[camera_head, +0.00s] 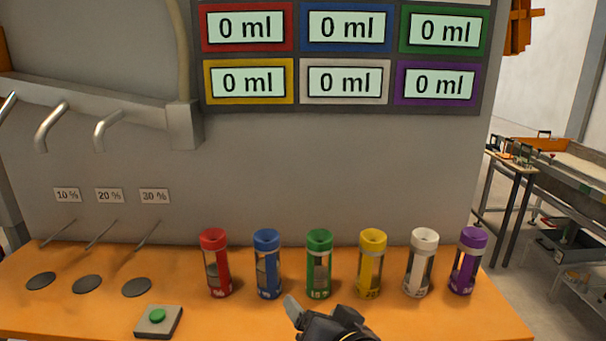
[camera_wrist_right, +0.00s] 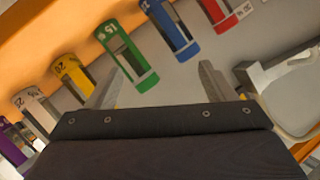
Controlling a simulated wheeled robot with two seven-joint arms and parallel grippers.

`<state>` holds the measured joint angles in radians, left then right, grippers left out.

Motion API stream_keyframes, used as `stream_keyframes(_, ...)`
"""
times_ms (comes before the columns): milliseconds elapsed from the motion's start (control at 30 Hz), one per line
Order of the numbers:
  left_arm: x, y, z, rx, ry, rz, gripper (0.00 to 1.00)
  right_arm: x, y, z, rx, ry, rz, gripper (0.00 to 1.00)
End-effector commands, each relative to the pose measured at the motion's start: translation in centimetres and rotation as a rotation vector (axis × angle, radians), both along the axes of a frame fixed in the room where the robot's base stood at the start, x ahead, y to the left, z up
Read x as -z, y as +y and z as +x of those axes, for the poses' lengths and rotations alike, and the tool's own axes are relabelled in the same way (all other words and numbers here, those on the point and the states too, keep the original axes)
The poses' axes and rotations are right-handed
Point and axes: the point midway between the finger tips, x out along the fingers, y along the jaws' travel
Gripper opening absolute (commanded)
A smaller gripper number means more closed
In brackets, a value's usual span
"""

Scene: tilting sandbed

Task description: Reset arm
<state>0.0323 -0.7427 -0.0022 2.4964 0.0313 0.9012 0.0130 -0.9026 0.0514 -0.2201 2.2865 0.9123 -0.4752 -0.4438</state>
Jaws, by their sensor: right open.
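My right gripper (camera_head: 318,318) is at the bottom middle of the head view, in front of the orange bench and below the green container. In the right wrist view its two fingers (camera_wrist_right: 157,85) are spread apart with nothing between them. The rest of my right arm is cut off by the lower edge of the head view. My left gripper does not show in either view.
An orange bench (camera_head: 75,315) carries red (camera_head: 216,262), blue (camera_head: 267,264), green (camera_head: 319,263), yellow (camera_head: 371,263), white (camera_head: 421,263) and purple (camera_head: 468,260) containers. A green button (camera_head: 157,316) sits front left. Displays above read 0 ml. Metal spouts (camera_head: 105,130) are at left.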

Motion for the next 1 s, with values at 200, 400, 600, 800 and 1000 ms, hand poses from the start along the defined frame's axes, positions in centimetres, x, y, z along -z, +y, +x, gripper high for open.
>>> stream_keyframes(200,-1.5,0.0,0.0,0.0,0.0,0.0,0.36,-0.6,-7.9,-5.6,-0.185,0.165,0.054,0.76)
stream_keyframes(400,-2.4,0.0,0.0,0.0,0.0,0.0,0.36,3.6,-14.5,-13.7,-0.173,0.428,-0.092,0.76)
stream_keyframes(600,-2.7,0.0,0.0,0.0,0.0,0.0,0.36,6.4,-17.9,-18.6,-0.094,0.62,-0.186,0.76)
stream_keyframes(800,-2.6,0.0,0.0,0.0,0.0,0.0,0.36,6.9,-18.4,-19.4,-0.083,0.651,-0.201,0.76)
stream_keyframes(1000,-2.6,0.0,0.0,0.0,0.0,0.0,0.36,6.8,-18.3,-19.3,-0.085,0.649,-0.2,0.76)
